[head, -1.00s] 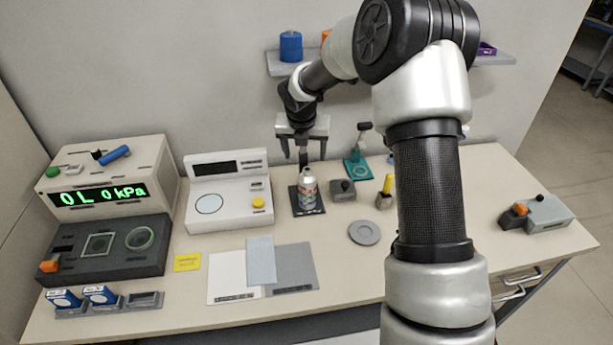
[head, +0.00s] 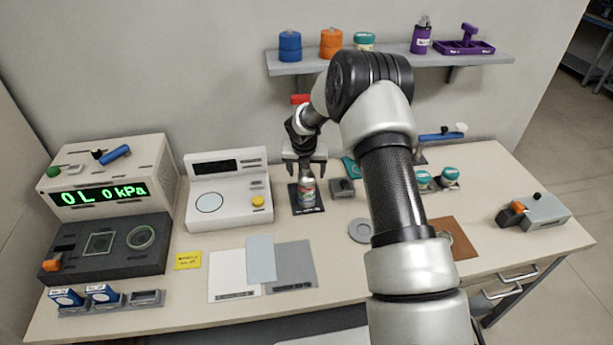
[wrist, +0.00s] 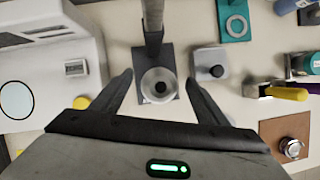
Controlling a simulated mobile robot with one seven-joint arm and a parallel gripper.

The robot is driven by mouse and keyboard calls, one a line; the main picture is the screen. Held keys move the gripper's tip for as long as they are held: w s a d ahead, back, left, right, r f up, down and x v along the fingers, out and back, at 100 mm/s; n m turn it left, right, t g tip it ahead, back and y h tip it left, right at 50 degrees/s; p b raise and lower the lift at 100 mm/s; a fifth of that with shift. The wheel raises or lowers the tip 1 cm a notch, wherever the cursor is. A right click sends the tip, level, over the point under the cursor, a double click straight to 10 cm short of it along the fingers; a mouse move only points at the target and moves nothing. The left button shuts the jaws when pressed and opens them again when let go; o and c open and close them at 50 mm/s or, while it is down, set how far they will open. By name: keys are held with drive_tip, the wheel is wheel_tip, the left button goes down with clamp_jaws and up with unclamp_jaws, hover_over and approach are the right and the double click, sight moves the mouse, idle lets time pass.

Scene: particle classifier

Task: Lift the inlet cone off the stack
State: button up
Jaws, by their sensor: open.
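The stack (head: 307,193) stands upright on a dark base plate near the back middle of the table, with coloured bands on its side. Its top part, the grey inlet cone (head: 306,174), is seen from above in the wrist view as a round pale cone (wrist: 158,86) with a dark centre. My gripper (head: 305,172) is open and points down over the stack. In the wrist view its two fingers (wrist: 160,85) lie on either side of the cone, with gaps between them and it. I cannot tell the exact finger height.
A grey post (wrist: 152,25) rises just behind the stack. A small grey box with a black knob (head: 342,188) stands close to its right. A white scale (head: 228,192) stands to the left. A round grey dish (head: 361,230) lies in front to the right. A wall shelf (head: 390,62) hangs above.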

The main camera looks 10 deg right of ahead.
drive_tip(key=c, duration=1.3)
